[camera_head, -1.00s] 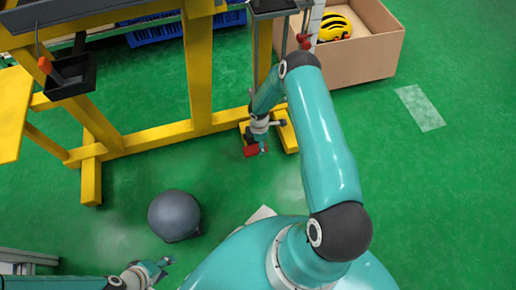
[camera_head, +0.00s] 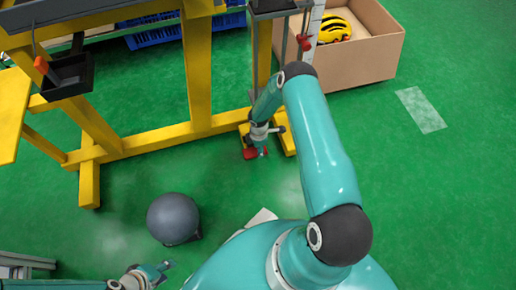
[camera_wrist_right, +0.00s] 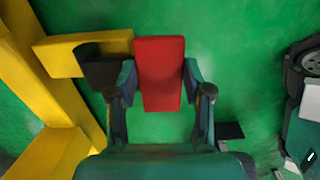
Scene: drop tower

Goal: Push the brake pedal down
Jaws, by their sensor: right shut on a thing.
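The brake pedal is a red plate (camera_head: 249,154) low at the foot of the yellow frame in the head view. It also shows in the right wrist view (camera_wrist_right: 160,72), reaching between my fingers. My right gripper (camera_wrist_right: 159,82) is shut on the pedal, with one finger along each side. In the head view my right gripper (camera_head: 262,151) is small and partly covers the pedal. My left gripper (camera_head: 160,268) is empty near the bottom edge, far from the pedal. Its opening is too small to judge.
The yellow frame (camera_head: 150,136) stands behind the pedal. A dark grey ball (camera_head: 173,218) lies on the green floor to the left. A cardboard box (camera_head: 362,60) with a yellow-and-black helmet (camera_head: 334,27) stands at the back right. The floor at right is mostly clear.

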